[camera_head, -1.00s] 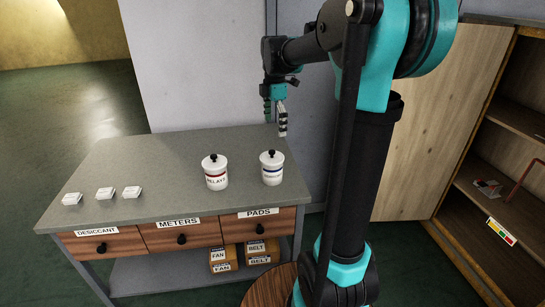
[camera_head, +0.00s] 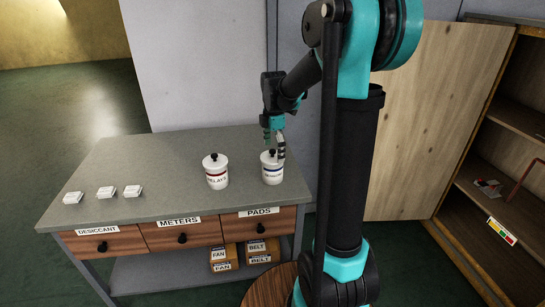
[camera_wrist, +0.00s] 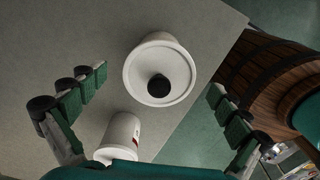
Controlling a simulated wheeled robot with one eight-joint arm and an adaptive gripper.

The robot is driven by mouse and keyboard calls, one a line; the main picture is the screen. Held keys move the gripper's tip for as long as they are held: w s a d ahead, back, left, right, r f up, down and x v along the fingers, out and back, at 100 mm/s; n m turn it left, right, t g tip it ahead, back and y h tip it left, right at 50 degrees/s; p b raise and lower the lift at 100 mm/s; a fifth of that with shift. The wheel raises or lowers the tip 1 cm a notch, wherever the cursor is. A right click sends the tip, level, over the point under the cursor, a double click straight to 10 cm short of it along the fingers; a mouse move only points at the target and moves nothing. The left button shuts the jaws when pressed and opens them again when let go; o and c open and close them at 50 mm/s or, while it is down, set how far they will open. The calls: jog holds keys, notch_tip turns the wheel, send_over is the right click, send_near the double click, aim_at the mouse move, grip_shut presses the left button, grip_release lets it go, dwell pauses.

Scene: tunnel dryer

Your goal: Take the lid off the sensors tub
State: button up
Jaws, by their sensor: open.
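The sensors tub (camera_head: 272,176) is the white tub with a blue stripe at the right of the grey bench; its label is too small to read surely. Its white lid (camera_wrist: 138,72) is on, with a black knob (camera_wrist: 158,86) in the middle. My gripper (camera_head: 274,143) is open just above this tub, its fingers partly covering the lid in the head view. In the wrist view my gripper (camera_wrist: 158,84) has one finger on each side of the lid, apart from it, with the knob between them.
The relays tub (camera_head: 216,178), white with a red stripe and lidded, stands to the left; it shows in the wrist view too (camera_wrist: 122,134). Several small white boxes (camera_head: 106,192) lie at the bench's left. An open wooden cabinet (camera_head: 490,160) stands right. The bench middle is clear.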

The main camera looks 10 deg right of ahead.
jog(key=c, duration=1.2)
jog(key=shift+c, duration=0.3)
